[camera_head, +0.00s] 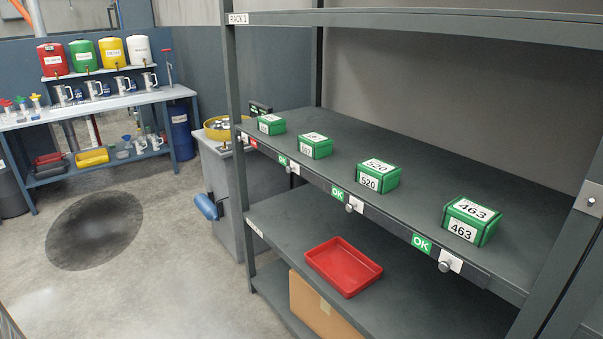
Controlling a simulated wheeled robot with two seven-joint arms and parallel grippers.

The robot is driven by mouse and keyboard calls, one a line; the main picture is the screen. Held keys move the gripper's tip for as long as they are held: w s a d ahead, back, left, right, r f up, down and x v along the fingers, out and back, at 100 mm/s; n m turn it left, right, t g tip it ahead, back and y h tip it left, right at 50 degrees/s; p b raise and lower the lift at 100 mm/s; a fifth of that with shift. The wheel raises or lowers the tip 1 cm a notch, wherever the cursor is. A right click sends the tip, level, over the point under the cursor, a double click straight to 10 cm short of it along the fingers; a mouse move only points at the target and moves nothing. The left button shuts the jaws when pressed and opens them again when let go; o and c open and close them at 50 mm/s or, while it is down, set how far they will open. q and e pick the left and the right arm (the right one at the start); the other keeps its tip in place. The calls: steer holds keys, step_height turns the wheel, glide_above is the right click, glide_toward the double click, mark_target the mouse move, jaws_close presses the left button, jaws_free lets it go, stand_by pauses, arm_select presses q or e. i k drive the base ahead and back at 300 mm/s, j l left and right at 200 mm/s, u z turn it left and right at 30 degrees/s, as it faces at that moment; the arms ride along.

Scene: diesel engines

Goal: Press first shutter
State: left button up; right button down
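Nothing in view is plainly marked as the first shutter. The front edge of the middle rack shelf (390,222) carries a row of small tags and round knobs. Green OK tags sit at the near end (421,243), in the middle (337,193) and farther back (282,160). Knobs on white plates sit beside them: a near knob (446,265), a middle knob (350,207) and a far knob (289,169). A small red tag (253,143) is at the far left end. Neither gripper is in view.
Several green boxes, including box 463 (471,221) and box 520 (378,176), stand on the shelf. Below are a red tray (343,266) and a cardboard box (318,308). A grey cabinet (222,185) stands left of the rack. The floor (165,260) at left is clear.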

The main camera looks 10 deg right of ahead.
mark_target(244, 137)
steer(key=i+j+z, duration=0.15)
steer(key=i+j, duration=0.15)
steer(key=i+j+z, duration=0.1)
steer(key=i+j, duration=0.2)
steer(key=i+j+z, duration=0.15)
steer(key=i+j, duration=0.2)
steer(key=i+j+z, duration=0.15)
steer(key=i+j, duration=0.2)
steer(key=i+j+z, duration=0.15)
steer(key=j, duration=0.3)
steer(key=i+j+z, duration=0.1)
steer(key=i+j, duration=0.25)
steer(key=i+j+z, duration=0.15)
steer(key=j, duration=0.45)
steer(key=i+j+z, duration=0.15)
steer(key=i+j, duration=0.15)
steer(key=j, duration=0.2)
